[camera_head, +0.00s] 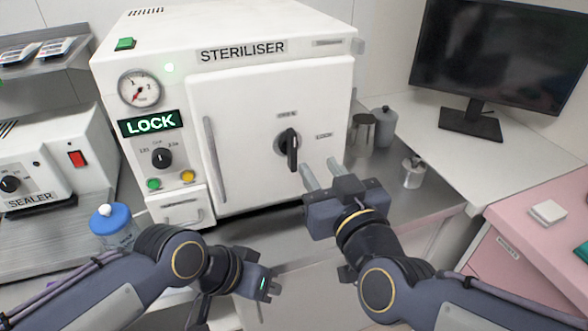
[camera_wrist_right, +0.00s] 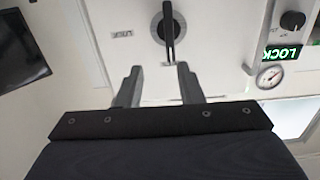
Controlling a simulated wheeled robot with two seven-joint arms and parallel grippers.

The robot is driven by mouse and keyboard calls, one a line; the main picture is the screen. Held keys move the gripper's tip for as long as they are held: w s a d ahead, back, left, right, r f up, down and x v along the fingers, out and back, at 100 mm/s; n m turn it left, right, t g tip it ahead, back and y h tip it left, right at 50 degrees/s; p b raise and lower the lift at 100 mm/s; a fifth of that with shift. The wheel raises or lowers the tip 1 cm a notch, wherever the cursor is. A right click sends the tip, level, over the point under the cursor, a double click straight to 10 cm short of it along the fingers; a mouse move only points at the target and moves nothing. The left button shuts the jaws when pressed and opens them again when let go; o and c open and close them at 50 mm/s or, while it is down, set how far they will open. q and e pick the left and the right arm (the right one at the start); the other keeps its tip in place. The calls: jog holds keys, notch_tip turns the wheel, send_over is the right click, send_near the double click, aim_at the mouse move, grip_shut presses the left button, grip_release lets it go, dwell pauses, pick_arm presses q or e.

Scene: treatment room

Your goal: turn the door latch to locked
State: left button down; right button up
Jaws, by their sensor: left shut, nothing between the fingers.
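The door latch (camera_head: 291,148) is a black handle on a round base on the steriliser's white door (camera_head: 245,90). Its handle stands upright, with its longer part pointing down. Small labels sit above it and to its right, too small to read surely. My right gripper (camera_head: 320,167) is open and empty, just right of and below the latch, fingers towards the door. In the right wrist view the latch (camera_wrist_right: 168,30) is beyond the open fingers (camera_wrist_right: 160,80), not between them. My left gripper (camera_head: 264,284) is shut and empty, low in front of the counter.
A green lit LOCK display (camera_head: 151,123) and a gauge (camera_head: 141,89) are left of the door. A vertical door handle (camera_head: 214,160) is at its left side. Grey canisters (camera_head: 383,127) and a small metal jar (camera_head: 412,172) stand right of the steriliser. A blue-lidded jar (camera_head: 112,225) stands left.

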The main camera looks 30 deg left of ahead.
aim_at(295, 145)
jog(key=shift+y, duration=0.3)
jog(key=x, duration=0.5)
jog(key=s+a+p+x, duration=0.1)
jog(key=x, duration=0.2)
jog(key=shift+w+a+f, duration=0.1)
jog(key=shift+a, duration=0.05)
jog(key=shift+c, duration=0.3)
grip_shut()
